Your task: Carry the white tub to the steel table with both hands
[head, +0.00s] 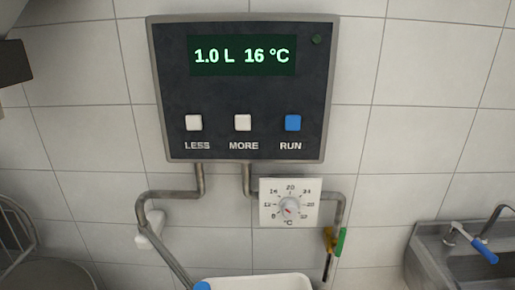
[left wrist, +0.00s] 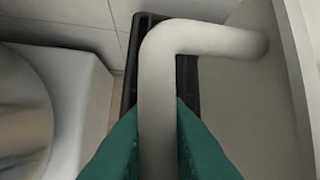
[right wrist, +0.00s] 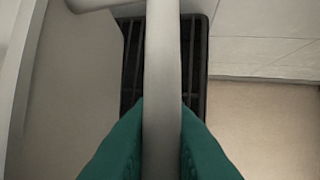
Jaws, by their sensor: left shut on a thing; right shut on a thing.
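The white tub (head: 255,282) shows at the bottom of the head view; only its far rim and a little of its inside are in view. In the left wrist view, my left gripper (left wrist: 158,130) has its teal fingers shut on a pale bar handle (left wrist: 157,90) that bends towards the tub's wall (left wrist: 245,110). In the right wrist view, my right gripper (right wrist: 161,130) is shut on the other pale handle (right wrist: 162,70), beside the tub's wall (right wrist: 55,90). Neither gripper is seen in the head view. The steel table cannot be made out.
A water meter panel (head: 243,90) on the tiled wall reads 1.0 L and 16 °C. Pipes, a temperature dial (head: 290,203) and a green-handled valve (head: 340,241) are below it. A steel sink (head: 425,250) with a blue-handled tap is at right. A dark floor grate (right wrist: 195,60) lies below.

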